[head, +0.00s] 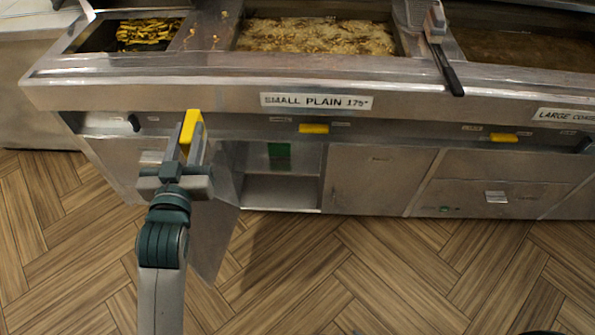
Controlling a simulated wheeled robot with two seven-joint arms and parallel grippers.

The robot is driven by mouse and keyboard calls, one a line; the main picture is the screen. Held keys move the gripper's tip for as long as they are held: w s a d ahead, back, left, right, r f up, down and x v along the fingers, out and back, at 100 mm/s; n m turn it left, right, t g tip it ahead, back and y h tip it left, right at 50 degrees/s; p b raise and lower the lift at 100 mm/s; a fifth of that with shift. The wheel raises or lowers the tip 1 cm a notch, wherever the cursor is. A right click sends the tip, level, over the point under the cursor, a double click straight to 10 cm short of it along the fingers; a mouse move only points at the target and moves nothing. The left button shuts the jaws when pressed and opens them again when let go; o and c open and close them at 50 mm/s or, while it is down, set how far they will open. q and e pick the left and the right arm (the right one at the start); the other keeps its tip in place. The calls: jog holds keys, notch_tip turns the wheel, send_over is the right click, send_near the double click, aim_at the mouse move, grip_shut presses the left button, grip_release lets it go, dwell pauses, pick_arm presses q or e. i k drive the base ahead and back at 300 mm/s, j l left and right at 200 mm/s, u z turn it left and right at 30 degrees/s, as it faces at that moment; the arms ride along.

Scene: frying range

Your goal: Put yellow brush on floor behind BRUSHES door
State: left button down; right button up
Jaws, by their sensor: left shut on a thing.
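My left gripper (187,143) is shut on a yellow block-shaped thing, which I take to be the yellow brush (192,122). It is held up in front of the range's left part; its lower part is hidden between the fingers. Just right of the gripper is an open cabinet (282,193) with a bare base and a green thing (279,151) inside. Its metal door (211,245) appears swung out toward me, partly behind my left arm. No BRUSHES lettering is readable. My right gripper is not in view.
The steel range front (170,72) carries a SMALL PLAIN label (316,101) and yellow handles (314,128). A black-handled tool (446,68) hangs over its edge. The fryer pans (315,37) hold food. The wooden floor (400,280) is clear.

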aim_at(262, 188)
jog(key=i+l, duration=0.1)
jog(key=l, duration=0.25)
jog(key=i+l, duration=0.1)
jog(key=l, duration=0.2)
jog(key=i+l, duration=0.1)
jog(key=l, duration=0.25)
jog(key=i+l, duration=0.15)
jog(key=l, duration=0.2)
